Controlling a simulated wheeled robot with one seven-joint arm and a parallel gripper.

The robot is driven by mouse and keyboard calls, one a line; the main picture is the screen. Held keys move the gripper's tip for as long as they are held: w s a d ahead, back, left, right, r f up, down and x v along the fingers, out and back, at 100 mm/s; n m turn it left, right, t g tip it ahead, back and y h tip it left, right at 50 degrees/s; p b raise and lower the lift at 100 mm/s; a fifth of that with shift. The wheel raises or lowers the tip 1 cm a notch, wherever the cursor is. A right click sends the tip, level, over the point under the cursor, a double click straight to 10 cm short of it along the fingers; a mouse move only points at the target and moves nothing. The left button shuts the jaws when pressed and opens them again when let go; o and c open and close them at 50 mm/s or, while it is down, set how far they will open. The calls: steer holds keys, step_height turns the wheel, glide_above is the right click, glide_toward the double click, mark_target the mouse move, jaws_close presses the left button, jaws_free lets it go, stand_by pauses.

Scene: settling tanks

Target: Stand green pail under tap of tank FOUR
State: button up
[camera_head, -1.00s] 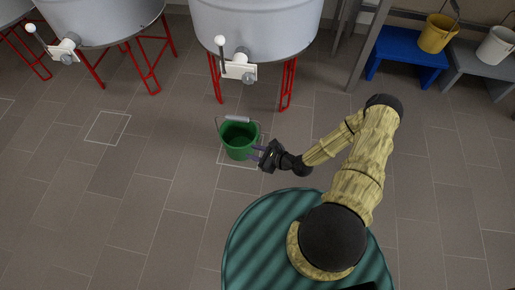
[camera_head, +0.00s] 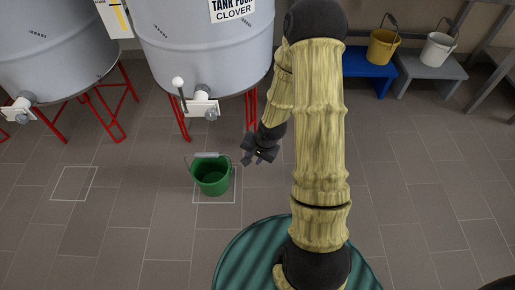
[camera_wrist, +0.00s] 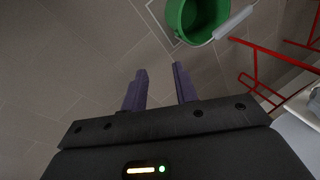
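The green pail (camera_head: 212,177) stands upright on the floor, within a white outlined square (camera_head: 214,201), below and in front of the tap (camera_head: 203,106) of the tank labelled "TANK FOUR CLOVER" (camera_head: 190,50). The tap has a white-knobbed lever. The pail's handle with its pale grip shows at its rim. My gripper (camera_head: 252,160) is to the right of the pail, apart from it. In the wrist view the gripper's two purple fingers (camera_wrist: 159,87) are spread with nothing between them, and the green pail (camera_wrist: 192,18) shows beyond them at the top.
Another tank (camera_head: 50,50) on red legs stands left, with an empty outlined square (camera_head: 74,184) on the floor before it. A yellow pail (camera_head: 382,50) sits on a blue stool (camera_head: 368,68) and a white pail (camera_head: 437,49) on a grey stool (camera_head: 430,70).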

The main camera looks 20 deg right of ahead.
steer(key=s+a+r+n+h, duration=0.1)
steer(key=s+r+n, duration=0.3)
steer(key=r, duration=0.5)
steer(key=s+a+r+n+h, duration=0.1)
steer(key=s+r+n, duration=0.3)
steer(key=s+r, duration=0.3)
step_height(320, 180, up, 4)
steer(key=shift+a+f+n, duration=0.25)
steer(key=shift+a+n, duration=0.05)
steer(key=shift+a, duration=0.1)
stand_by(0.8)
